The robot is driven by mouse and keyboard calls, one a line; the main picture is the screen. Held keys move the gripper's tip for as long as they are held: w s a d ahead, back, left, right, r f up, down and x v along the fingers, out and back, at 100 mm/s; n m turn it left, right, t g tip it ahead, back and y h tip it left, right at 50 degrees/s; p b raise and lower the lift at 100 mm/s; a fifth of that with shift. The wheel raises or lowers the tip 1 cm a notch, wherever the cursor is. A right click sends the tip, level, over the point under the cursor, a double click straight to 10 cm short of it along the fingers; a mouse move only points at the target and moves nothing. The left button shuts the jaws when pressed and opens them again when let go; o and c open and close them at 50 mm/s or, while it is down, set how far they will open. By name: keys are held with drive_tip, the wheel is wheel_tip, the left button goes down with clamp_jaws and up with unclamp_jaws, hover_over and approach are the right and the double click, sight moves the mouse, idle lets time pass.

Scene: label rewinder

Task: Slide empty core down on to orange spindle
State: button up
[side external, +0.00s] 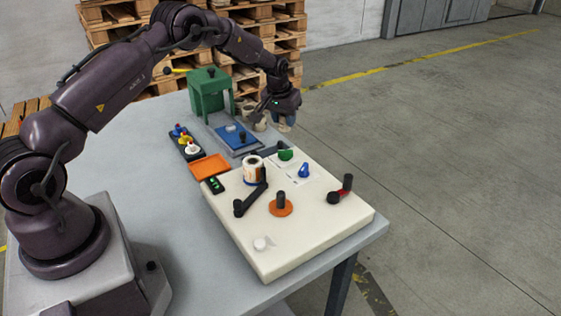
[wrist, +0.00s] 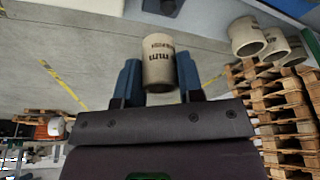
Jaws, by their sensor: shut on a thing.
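The orange spindle (side external: 281,209) is an orange disc with an upright black post, bare, near the front middle of the cream machine board. My gripper (side external: 275,117) is at the far end of the table, behind the board and well away from the spindle. In the wrist view its blue fingers (wrist: 158,82) are shut on either side of an empty tan cardboard core (wrist: 158,60) with dark printing. The held core is mostly hidden by the gripper in the side view. The spindle is not recognisable in the wrist view.
Other cardboard cores (wrist: 246,36) stand near my gripper. On the board stand a label roll (side external: 253,170), a black-post arm with a red part (side external: 342,190), and green and blue knobs (side external: 304,170).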

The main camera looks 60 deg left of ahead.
drive_tip(key=w+d+r+m, duration=0.2)
drive_tip(key=d+r, duration=0.4)
drive_tip(key=d, duration=0.3)
wheel_tip(320, 180, up, 3)
drive_tip(key=n, duration=0.2)
hover_over(280, 192)
drive_tip(key=shift+d+f, duration=0.1)
drive_tip(key=shift+f, duration=5.75)
drive_tip(key=o, duration=0.8)
drive_tip(key=shift+c, duration=0.2)
